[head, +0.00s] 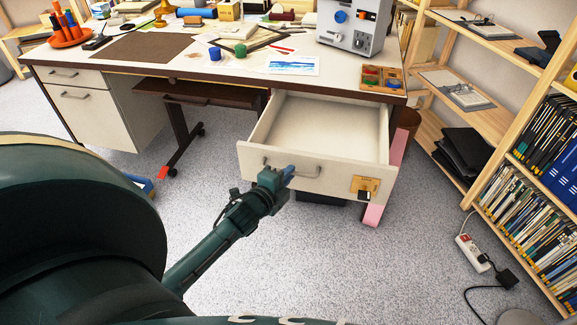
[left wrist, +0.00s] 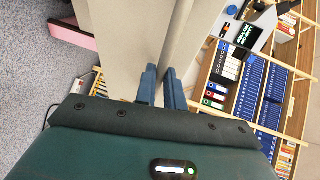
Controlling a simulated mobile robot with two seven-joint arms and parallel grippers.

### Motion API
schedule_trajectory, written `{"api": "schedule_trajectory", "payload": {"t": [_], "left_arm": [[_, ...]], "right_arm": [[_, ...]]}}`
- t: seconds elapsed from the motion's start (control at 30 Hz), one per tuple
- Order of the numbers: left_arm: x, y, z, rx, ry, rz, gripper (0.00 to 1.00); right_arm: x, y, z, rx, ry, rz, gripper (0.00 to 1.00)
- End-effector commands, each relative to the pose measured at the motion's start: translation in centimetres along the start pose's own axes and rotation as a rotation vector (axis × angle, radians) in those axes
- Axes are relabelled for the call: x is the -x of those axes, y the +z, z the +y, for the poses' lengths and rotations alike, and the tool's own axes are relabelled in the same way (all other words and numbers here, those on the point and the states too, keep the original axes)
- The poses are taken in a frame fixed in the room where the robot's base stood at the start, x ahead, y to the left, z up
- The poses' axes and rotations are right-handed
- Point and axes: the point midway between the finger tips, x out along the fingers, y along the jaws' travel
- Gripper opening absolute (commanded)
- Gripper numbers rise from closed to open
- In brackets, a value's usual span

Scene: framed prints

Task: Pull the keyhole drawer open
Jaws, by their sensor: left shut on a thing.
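The keyhole drawer (head: 345,172) is a pale drawer under the right side of the desk, and it stands pulled out with its empty inside showing. A yellow-brown keyhole plate (head: 364,186) is on the right of its front. My left gripper (head: 288,173) is shut on the bar handle (head: 308,175) near the left of the drawer front. In the left wrist view the blue fingers (left wrist: 161,88) meet close against the pale drawer front (left wrist: 125,40); the gripped part is mostly hidden between them. My right gripper is not in view.
The desk top (head: 150,67) holds many small items, a grey machine (head: 345,25) and a wooden tray (head: 382,80). A wooden bookshelf (head: 500,150) stands at right. A power strip (head: 473,252) lies on the floor. Carpet before the drawer is clear.

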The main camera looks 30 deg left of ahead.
Motion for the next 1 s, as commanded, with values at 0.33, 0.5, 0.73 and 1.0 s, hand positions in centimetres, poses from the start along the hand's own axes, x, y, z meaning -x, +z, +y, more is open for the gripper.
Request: {"api": "schedule_trajectory", "payload": {"t": [0.33, 0.5, 0.73, 1.0], "left_arm": [[0.24, -0.07, 0.04, -0.001, -0.001, 0.0, 0.0], [0.23, -0.06, 0.04, 0.0, -0.001, 0.0, 0.15], [0.22, -0.06, 0.01, -0.001, -0.001, 0.0, 0.32], [0.52, -0.06, 0.01, 0.0, -0.001, 0.0, 0.32]], "right_arm": [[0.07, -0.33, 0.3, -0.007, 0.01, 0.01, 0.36], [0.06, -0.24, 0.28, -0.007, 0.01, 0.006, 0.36], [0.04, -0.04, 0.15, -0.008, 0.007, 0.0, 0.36], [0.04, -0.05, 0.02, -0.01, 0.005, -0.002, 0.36]]}}
